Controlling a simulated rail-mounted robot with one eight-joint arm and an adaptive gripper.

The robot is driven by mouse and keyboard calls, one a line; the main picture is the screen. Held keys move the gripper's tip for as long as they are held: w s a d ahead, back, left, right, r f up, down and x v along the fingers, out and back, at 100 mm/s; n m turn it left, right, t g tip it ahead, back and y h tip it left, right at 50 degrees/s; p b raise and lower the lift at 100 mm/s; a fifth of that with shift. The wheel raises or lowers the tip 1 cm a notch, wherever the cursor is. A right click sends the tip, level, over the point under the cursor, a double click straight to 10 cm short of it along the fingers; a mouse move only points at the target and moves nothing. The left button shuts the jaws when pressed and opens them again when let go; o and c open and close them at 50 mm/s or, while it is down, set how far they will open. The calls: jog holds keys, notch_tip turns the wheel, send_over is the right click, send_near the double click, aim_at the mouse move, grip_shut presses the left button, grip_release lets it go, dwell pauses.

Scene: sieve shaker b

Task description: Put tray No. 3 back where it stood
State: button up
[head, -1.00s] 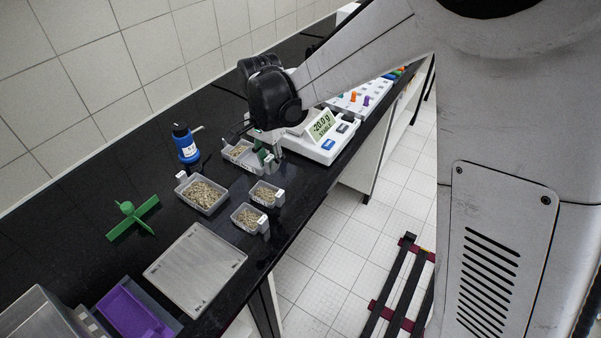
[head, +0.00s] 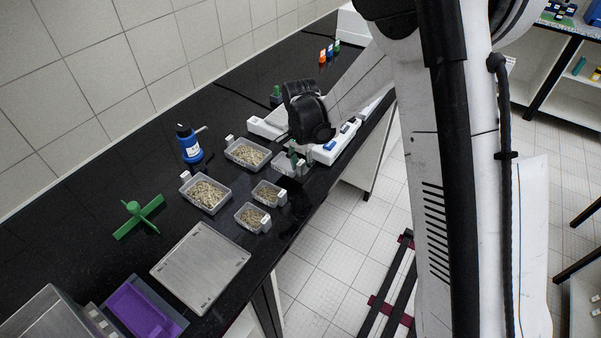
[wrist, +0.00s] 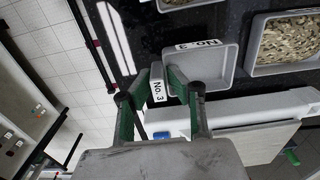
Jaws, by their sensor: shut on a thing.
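Tray No. 3 (wrist: 211,69) is a small grey tray, and its inside looks empty in the wrist view. In the head view, tray No. 3 (head: 287,169) is below my gripper (head: 293,154), beside the front of the white balance (head: 325,152). I cannot tell whether it touches the black counter. The gripper hides part of the balance and its display.
A filled tray (head: 246,153) stands just left of the held one. A larger filled tray (head: 206,193) and two small filled trays (head: 269,193) (head: 252,217) stand nearer. A blue bottle (head: 188,146) is at the back. Bare counter lies around the small trays, near the front edge.

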aim_at(301, 175)
jog(key=shift+f+p, duration=0.45)
jog(key=shift+f, duration=1.55)
jog(key=shift+f, duration=0.2)
jog(key=o, duration=0.8)
jog(key=shift+r, duration=0.1)
jog(key=shift+o, duration=0.2)
jog(key=shift+r, duration=0.1)
